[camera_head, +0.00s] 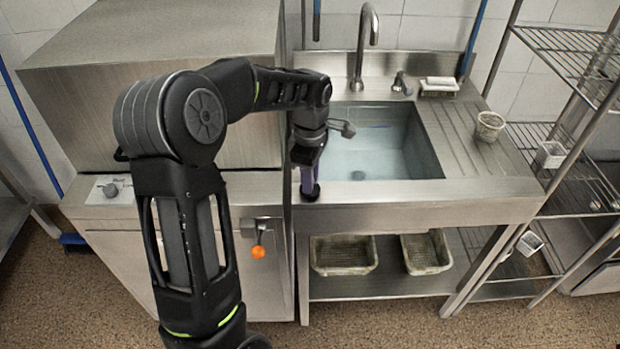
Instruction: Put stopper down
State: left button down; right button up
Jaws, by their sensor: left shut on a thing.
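My left gripper (309,160) points down over the left front edge of the sink unit and is shut. It holds what appears to be the stopper (310,192), a purple upright piece with a dark round base. The base is at the steel front ledge, left of the basin; I cannot tell whether it touches the ledge. The fingertips are small and partly hidden. The sink basin (425,150) lies to the right, with bluish water in it and a dark drain spot near its front. My right gripper is not in view.
A tall faucet (358,50) stands behind the basin. A small perforated basket (489,126) is on the ribbed drainboard. Two baskets (343,254) (426,252) sit on the shelf below. A wire rack (575,140) stands at the right. A big steel machine (160,70) stands at the left.

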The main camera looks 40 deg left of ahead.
pick_arm(q)
jog(key=shift+f, duration=0.15)
jog(key=c, duration=1.8)
grip_release()
jog(key=shift+f, duration=0.1)
jog(key=o, duration=0.5)
notch_tip(320, 180, up, 12)
jog(key=shift+r, duration=0.2)
